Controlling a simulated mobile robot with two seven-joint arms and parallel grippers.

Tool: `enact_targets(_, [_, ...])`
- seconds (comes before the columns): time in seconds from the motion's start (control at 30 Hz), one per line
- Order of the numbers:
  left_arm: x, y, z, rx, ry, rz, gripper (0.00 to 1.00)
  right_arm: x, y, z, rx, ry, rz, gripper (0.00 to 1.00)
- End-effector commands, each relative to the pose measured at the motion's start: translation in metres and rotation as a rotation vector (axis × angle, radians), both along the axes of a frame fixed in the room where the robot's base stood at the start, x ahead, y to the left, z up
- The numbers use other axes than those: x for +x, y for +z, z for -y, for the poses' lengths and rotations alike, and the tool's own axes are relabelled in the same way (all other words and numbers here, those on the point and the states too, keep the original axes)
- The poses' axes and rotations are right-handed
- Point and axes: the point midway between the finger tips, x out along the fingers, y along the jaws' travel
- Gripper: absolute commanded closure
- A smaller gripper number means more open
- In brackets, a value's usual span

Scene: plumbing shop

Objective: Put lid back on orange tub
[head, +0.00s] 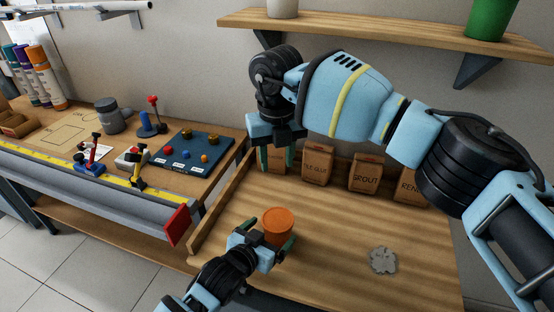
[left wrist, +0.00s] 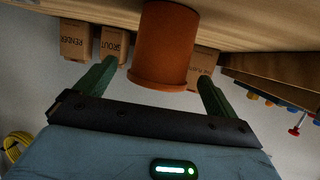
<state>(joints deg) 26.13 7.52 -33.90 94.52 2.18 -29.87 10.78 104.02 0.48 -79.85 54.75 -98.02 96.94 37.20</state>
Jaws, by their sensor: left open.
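The orange tub (head: 278,228) stands upright on the wooden bench. Its round top looks orange; I cannot tell whether that is a lid or the tub's inside. My left gripper (head: 268,246) is open low at the tub, its green fingers on either side. In the left wrist view the tub (left wrist: 163,45) shows between the spread fingers, its wide rim towards me; contact is not clear. A grey scalloped flat thing (head: 382,260) lies on the bench to the right; I cannot tell whether it is a lid. My right gripper (head: 276,158) points down, fingers apart, before a brown bag.
Brown bags, including a grout bag (head: 366,173), line the wall behind the bench. A wooden side board (head: 215,205) edges the bench at left. A tool bench (head: 60,165) stands beyond it. A shelf (head: 390,30) hangs above. The bench between tub and grey thing is clear.

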Motion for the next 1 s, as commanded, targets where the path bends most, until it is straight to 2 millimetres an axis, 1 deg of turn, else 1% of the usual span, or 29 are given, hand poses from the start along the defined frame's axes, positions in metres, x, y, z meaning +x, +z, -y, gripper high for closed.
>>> enact_targets(0.03, [-0.007,0.004,-0.004,0.000,0.001,0.002,0.05,0.000,0.005,0.000,-0.001,0.000,0.005,0.60])
enact_targets(0.2, [-0.025,0.012,-0.014,0.000,0.000,0.002,0.05,0.000,0.010,0.000,0.001,0.000,0.012,0.60])
enact_targets(0.4, [-0.036,0.016,-0.021,0.000,0.001,0.000,0.05,0.000,0.012,0.000,0.000,0.000,0.015,0.60])
enact_targets(1.0, [-0.038,0.016,-0.022,0.000,0.000,0.000,0.05,-0.001,0.012,0.000,0.000,0.000,0.015,0.60])
